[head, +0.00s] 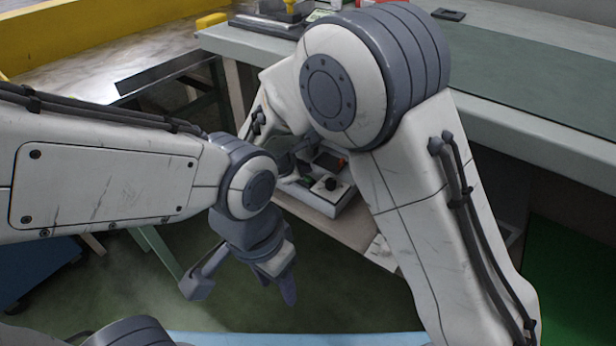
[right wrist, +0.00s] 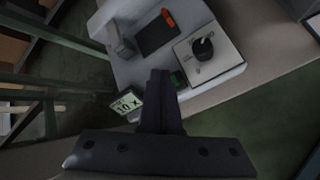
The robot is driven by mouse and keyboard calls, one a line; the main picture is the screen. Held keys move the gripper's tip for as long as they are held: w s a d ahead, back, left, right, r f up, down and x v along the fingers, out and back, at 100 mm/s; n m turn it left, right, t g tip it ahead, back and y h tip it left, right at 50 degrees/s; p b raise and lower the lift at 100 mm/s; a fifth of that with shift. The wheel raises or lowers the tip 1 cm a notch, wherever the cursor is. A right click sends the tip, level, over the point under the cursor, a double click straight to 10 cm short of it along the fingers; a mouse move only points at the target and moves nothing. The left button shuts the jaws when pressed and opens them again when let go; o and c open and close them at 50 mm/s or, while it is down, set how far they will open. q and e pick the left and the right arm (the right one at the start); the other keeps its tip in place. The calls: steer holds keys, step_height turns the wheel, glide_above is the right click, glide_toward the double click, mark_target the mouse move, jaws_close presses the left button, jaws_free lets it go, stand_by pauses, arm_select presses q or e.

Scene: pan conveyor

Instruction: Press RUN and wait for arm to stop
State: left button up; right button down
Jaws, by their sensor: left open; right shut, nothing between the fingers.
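The control box (head: 322,206) sits on a low shelf under the bench, partly hidden by my right arm. It carries a black knob (right wrist: 203,48) on a pale plate, a dark panel with an orange-red part (right wrist: 168,18), and a small green button (right wrist: 177,78). No RUN lettering is readable. My right gripper (right wrist: 160,74) is shut and empty, its fingertips over the box just left of the green button; I cannot tell whether they touch it. A small lit display (right wrist: 127,102) shows left of the fingers. My left gripper (head: 242,285) is open and empty, hanging over the floor.
A grey-green bench (head: 530,85) runs across the back right above the shelf. A metal-topped surface (head: 110,75) with a yellow edge stands at the back left. Dark frame bars (right wrist: 60,38) run left of the box in the right wrist view.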

steer(key=shift+f, duration=0.1)
stand_by(0.4)
steer(key=shift+f+b, duration=0.3)
steer(key=shift+b, duration=0.05)
